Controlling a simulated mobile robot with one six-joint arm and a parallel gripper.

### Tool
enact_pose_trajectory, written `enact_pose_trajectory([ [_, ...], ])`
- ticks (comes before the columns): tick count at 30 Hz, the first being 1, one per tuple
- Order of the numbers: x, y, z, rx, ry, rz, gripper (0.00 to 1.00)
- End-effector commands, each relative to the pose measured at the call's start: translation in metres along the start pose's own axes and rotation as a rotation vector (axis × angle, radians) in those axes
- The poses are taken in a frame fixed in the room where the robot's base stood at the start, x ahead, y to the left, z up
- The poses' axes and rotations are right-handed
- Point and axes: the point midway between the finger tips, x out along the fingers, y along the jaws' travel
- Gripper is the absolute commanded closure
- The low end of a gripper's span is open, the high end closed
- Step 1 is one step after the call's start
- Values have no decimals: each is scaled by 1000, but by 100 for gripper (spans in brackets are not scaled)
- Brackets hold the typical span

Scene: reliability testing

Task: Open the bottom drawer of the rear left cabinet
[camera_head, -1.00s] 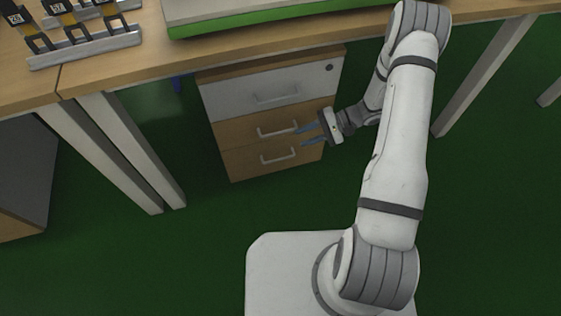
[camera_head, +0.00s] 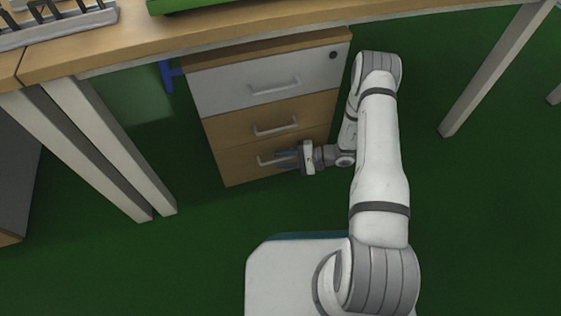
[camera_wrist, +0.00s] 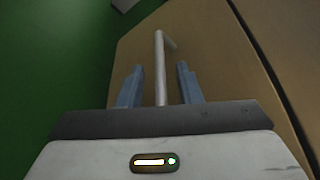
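The cabinet under the table has a white top drawer (camera_head: 262,80) and two wood-coloured drawers below it. The bottom drawer (camera_head: 236,168) looks shut and has a light bar handle (camera_head: 267,163). My gripper (camera_head: 284,158) is at the right part of this handle. In the wrist view the handle (camera_wrist: 160,65) runs between the two blue fingers of my gripper (camera_wrist: 158,85), with a gap on each side. The fingers are open. The handle's near end is hidden behind the gripper body.
The middle drawer's handle (camera_head: 276,126) is just above my gripper. The wooden table top (camera_head: 240,44) overhangs the cabinet. Table legs (camera_head: 110,150) stand to the left and another leg (camera_head: 495,70) to the right. The green floor (camera_head: 215,235) before the cabinet is clear.

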Motion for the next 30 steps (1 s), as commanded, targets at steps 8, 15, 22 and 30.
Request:
enact_pose_trajectory([
  [8, 7, -1, 0, -1, 1, 0, 68],
  [15, 7, -1, 0, 0, 0, 1, 81],
  [22, 8, 0, 0, 0, -1, 1, 99],
  [30, 8, 0, 1, 0, -2, 1, 100],
])
